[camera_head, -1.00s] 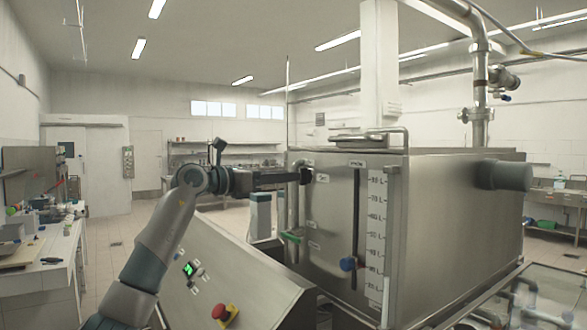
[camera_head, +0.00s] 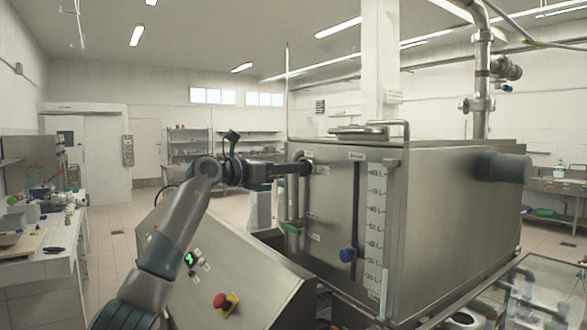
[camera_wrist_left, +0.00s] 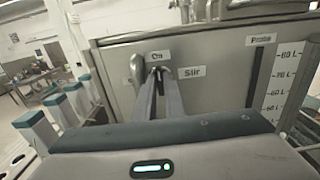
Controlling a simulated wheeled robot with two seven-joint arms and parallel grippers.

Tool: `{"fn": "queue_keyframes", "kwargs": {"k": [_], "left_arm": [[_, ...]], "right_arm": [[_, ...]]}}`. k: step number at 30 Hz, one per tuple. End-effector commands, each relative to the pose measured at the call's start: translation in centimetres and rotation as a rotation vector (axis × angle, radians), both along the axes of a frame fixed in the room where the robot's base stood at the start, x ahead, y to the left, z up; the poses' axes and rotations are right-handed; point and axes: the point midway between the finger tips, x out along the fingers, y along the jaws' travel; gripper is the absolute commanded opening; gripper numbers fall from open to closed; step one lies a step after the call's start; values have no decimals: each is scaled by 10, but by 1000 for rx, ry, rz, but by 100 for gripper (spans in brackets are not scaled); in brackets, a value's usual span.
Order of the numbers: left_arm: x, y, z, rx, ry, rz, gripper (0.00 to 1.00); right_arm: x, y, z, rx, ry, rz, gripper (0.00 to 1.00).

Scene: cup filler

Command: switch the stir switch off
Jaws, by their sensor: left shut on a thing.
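The stir switch (camera_wrist_left: 160,71) is on the upper left of the steel tank's front face, beside the "Stir" label (camera_wrist_left: 192,72) and below the "On" label (camera_wrist_left: 158,56). My left gripper (camera_wrist_left: 161,76) reaches straight to the panel in the left wrist view, its fingertips shut on the switch. The fingertips hide most of the switch, so its exact position is unclear. In the head view the left gripper (camera_head: 306,168) meets the tank face (camera_head: 328,215) at its upper left. My right gripper is not in view.
A sloped control box with a red button (camera_head: 220,300) stands in front, below my left arm. A worktop (camera_head: 35,265) with clutter is at the left.

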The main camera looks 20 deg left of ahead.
Motion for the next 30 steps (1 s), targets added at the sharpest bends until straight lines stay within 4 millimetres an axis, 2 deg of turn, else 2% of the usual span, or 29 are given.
{"fn": "queue_keyframes", "kwargs": {"k": [14,30], "left_arm": [[1,1,1,-115,90,0,0],[2,4,0,-488,379,2,0]], "right_arm": [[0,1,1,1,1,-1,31],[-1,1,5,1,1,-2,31]]}}
